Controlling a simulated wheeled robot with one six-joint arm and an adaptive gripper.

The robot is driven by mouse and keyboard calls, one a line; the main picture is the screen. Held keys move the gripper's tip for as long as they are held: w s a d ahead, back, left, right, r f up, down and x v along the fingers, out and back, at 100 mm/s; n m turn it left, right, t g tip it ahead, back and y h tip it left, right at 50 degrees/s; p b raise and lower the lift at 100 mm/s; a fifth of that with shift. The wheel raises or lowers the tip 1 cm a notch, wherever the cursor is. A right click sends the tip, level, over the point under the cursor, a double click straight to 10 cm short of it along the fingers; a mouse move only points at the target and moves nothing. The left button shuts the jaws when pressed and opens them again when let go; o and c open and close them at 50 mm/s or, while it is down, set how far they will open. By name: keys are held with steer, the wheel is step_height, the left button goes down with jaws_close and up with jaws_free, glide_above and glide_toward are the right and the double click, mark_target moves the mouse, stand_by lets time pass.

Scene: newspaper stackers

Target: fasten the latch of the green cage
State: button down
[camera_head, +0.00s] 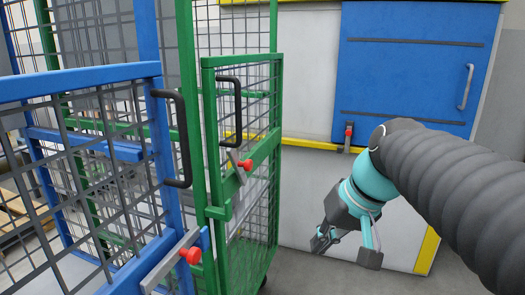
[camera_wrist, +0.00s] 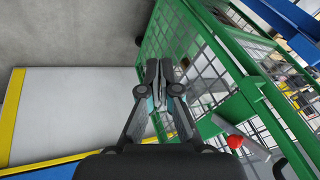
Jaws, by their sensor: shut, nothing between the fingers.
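The green cage (camera_head: 210,145) stands left of centre in the head view, with a mesh door and a black handle (camera_head: 236,110). Its latch (camera_head: 244,165) is a grey strip with a red knob, tilted on the green crossbar; I cannot tell whether it is engaged. In the wrist view the red knob (camera_wrist: 235,141) is at the lower right, beside green bars. My gripper (camera_head: 345,250) hangs to the right of the cage, pointing down, apart from the latch. Its fingers (camera_wrist: 159,72) are together and empty in the wrist view.
A blue cage (camera_head: 85,78) with a black handle and its own red-knobbed latch (camera_head: 188,254) is at the near left. Behind stands a white and yellow machine (camera_head: 310,185) with a blue panel (camera_head: 415,65). Some floor (camera_head: 305,272) is clear beside the green cage.

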steer(key=w+r+n+g+y, duration=0.2)
steer(key=w+r+n+y, duration=0.2)
steer(key=w+r, duration=0.4)
steer(key=w+r+n+g+y+p, duration=0.1)
steer(key=w+r+n+g+y, duration=0.2)
steer(key=w+r, duration=0.5)
steer(key=w+n+y, duration=0.1)
steer(key=w+y, duration=0.1)
steer(key=w, duration=0.4)
steer(key=shift+d+y, duration=0.15)
steer(key=shift+y, duration=0.15)
steer(key=s+d+f+b+x, duration=0.1)
steer(key=s+b+x, duration=0.1)
steer(key=x, duration=1)
steer(key=shift+s+a+f, duration=0.25)
steer(key=shift+a+f, duration=0.05)
steer(key=shift+a, duration=0.15)
steer(key=shift+a+b, duration=0.1)
steer(key=shift+b, duration=0.3)
